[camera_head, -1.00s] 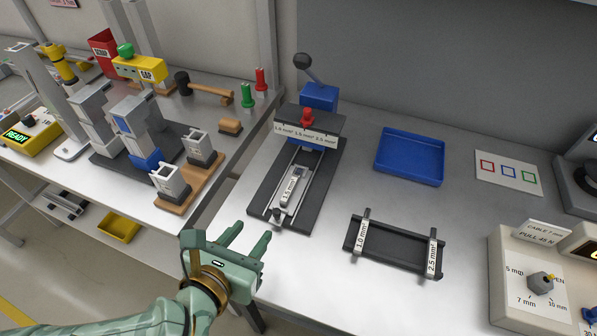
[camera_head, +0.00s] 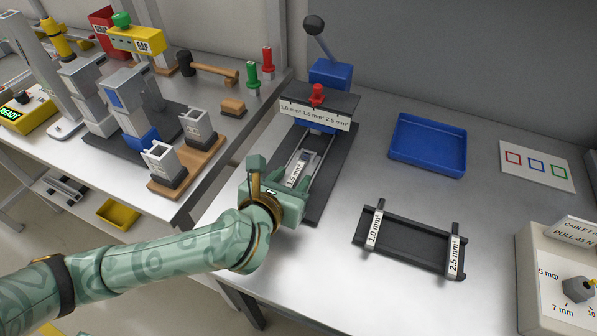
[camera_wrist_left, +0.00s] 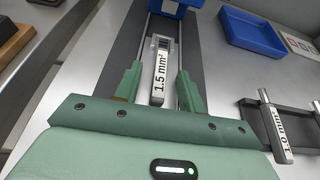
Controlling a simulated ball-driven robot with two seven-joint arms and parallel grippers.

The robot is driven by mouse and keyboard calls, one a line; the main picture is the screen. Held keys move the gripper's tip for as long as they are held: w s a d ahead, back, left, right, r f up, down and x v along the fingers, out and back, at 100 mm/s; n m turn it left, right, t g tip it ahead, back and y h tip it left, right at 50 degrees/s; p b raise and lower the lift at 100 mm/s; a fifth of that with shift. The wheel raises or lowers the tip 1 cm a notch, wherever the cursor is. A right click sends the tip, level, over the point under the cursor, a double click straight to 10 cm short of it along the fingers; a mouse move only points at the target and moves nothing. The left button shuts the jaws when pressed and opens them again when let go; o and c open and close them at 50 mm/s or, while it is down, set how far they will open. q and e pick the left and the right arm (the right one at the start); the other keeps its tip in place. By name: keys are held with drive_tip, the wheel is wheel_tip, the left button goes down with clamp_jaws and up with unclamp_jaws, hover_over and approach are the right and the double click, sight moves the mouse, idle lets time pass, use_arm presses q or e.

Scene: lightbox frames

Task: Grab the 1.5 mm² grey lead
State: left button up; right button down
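The grey lead with the 1.5 mm² label (camera_head: 297,172) lies in the slide of the dark press fixture (camera_head: 327,178). It also shows in the wrist view (camera_wrist_left: 161,58), lengthwise between my fingers. My left gripper (camera_head: 282,178) is at the near end of the fixture, open, with one finger on each side of the lead. In the wrist view the open left gripper (camera_wrist_left: 159,76) shows a gap between each finger and the lead. The lead's near end is hidden in the head view. My right gripper is not in view.
A black rack (camera_head: 412,243) with 1.0 mm² and 2.5 mm² labelled pieces stands to the right. A blue tray (camera_head: 428,165) lies behind it. The fixture has a red knob (camera_head: 317,93) and a raised lever (camera_head: 316,30). The bench between fixture and rack is clear.

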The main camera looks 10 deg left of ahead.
use_arm(q)
clamp_jaws()
drive_tip(key=shift+r, duration=0.1)
